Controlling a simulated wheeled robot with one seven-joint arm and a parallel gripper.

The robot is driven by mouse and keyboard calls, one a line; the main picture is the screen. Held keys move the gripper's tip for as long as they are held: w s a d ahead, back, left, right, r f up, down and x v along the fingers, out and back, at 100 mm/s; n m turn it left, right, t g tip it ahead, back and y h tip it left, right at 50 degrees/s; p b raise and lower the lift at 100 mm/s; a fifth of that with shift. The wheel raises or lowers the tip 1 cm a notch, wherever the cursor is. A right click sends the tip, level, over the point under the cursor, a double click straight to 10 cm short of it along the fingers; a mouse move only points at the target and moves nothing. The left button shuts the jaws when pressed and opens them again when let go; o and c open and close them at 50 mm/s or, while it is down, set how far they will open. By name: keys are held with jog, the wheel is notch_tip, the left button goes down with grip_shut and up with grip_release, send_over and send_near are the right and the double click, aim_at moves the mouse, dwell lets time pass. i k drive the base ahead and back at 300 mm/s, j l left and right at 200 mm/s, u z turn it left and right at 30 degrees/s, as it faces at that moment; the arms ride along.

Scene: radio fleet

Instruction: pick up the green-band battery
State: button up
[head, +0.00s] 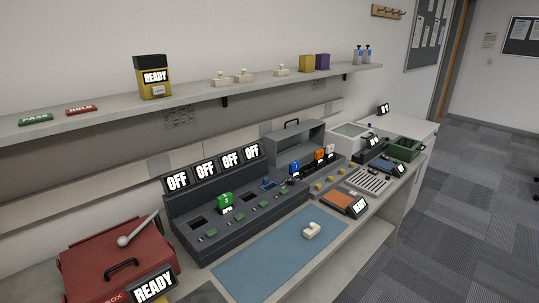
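Blue (295,167), orange (319,155) and red-and-white (331,152) pieces stand in a row farther right. My gripper is not in view.
Several OFF signs (204,169) top the bank. A blue mat (260,255) in front holds one cream piece (312,230). A red toolbox (105,265) stands at left, a green tray (405,149) at far right. A shelf (190,105) overhangs the bench.

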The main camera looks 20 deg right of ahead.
aim_at(225, 202)
jog(key=i+j+z, duration=0.1)
jog(key=i+z, duration=0.25)
jog(key=i+j+z, duration=0.3)
jog(key=i, duration=0.25)
jog(key=i+j+z, duration=0.35)
jog(key=i+l, duration=0.1)
